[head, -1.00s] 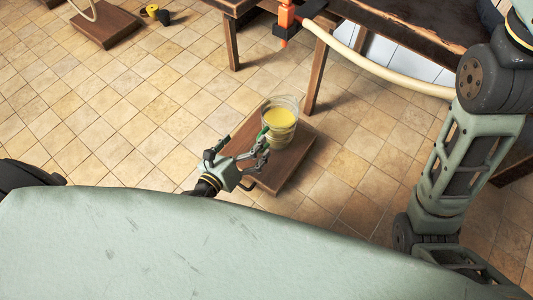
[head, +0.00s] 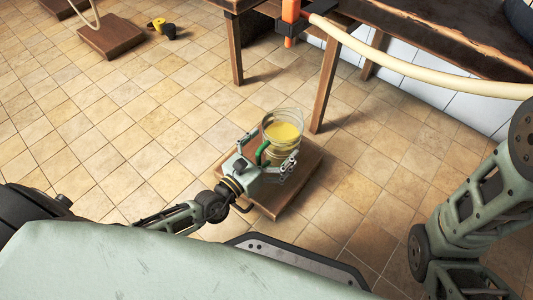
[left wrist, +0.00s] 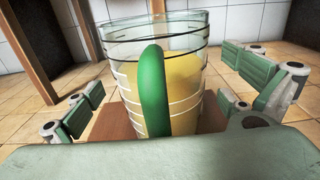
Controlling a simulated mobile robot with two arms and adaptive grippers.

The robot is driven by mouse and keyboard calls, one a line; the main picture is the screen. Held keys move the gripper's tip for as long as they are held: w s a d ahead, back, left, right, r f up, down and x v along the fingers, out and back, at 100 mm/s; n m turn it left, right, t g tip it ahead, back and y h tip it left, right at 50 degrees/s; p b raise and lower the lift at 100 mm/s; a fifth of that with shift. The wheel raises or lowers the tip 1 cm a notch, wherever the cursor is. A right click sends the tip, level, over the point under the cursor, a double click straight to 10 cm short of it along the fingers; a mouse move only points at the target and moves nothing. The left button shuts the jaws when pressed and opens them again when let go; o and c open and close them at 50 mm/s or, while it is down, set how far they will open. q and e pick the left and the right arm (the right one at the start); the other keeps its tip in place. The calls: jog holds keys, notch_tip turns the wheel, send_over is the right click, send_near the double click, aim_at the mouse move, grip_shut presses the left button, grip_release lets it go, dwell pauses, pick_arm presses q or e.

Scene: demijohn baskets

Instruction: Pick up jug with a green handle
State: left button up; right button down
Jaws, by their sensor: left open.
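A clear glass jug (head: 284,140) holding yellow liquid stands upright on a low wooden board (head: 304,185) on the floor. Its green handle (head: 262,153) faces my left gripper (head: 269,156). In the left wrist view the jug (left wrist: 187,75) fills the middle, with the green handle (left wrist: 152,92) nearest the camera. The left gripper's fingers (left wrist: 172,100) are spread open on either side of the handle and jug. I see no clear contact with the handle. My right gripper is not in view.
A wooden table (head: 327,85) stands behind the board, one leg close to the jug. A cream hose (head: 430,75) runs from an orange fitting (head: 290,12). Another wooden board (head: 112,38) and small yellow and black pieces (head: 160,27) lie at the back left. Tiled floor to the left is clear.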

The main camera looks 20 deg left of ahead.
pick_arm(q)
jog(key=shift+w, duration=0.25)
jog(key=c, duration=2.1)
jog(key=shift+r, duration=0.35)
jog(key=shift+r, duration=0.2)
jog(key=shift+w+a, duration=0.1)
jog(key=shift+w+a+r+b, duration=0.15)
jog(key=shift+w+a, duration=0.1)
jog(key=shift+a, duration=0.4)
jog(key=shift+w+a+r+b, duration=0.15)
jog(key=shift+w+a, duration=0.1)
jog(key=shift+a, duration=0.35)
